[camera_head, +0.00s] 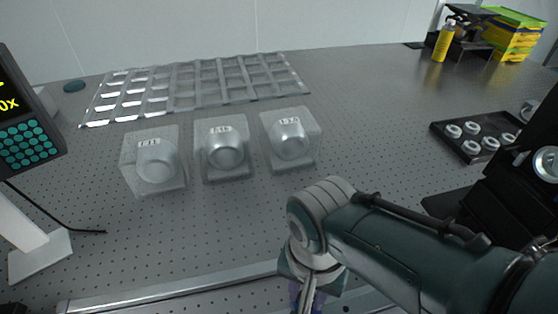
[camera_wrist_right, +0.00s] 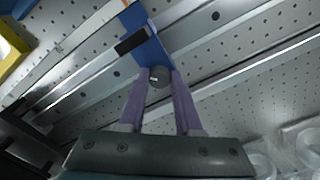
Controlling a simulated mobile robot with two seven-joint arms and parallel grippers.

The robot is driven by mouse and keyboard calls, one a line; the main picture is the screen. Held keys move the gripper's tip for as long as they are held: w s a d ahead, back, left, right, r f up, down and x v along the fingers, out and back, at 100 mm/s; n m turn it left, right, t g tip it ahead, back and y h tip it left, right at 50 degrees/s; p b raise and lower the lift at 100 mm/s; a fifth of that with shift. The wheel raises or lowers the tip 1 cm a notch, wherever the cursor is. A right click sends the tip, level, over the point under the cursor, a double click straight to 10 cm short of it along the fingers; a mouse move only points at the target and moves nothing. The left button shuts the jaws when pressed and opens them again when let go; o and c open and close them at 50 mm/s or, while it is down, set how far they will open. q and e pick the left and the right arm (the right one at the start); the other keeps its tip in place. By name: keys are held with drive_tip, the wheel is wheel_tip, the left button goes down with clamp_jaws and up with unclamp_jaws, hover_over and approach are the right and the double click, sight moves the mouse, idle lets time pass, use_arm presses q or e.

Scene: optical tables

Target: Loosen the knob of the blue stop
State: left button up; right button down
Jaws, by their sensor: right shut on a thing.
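In the right wrist view the blue stop (camera_wrist_right: 148,40) is a flat blue piece sitting across a metal rail. Its dark round knob (camera_wrist_right: 159,75) sits at its near end. My right gripper (camera_wrist_right: 159,84) has its two purple fingers on either side of the knob and is shut on it. In the head view my right gripper (camera_head: 307,297) shows only in part at the bottom edge, below my arm. The stop and knob are hidden in that view. My left gripper is not in view.
The rail (camera_head: 170,296) runs along the table's front edge. Three clear boxes with round parts (camera_head: 226,151) stand mid-table before a clear compartment tray (camera_head: 200,85). A keypad device (camera_head: 30,125) stands at left. A black tray of white rings (camera_head: 470,142) lies at right.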

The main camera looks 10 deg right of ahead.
drive_tip(key=shift+m, duration=1)
drive_tip(key=c, duration=0.6)
unclamp_jaws()
wheel_tip(320, 180, up, 10)
drive_tip(key=p, duration=0.6)
drive_tip(key=shift+p, duration=0.3)
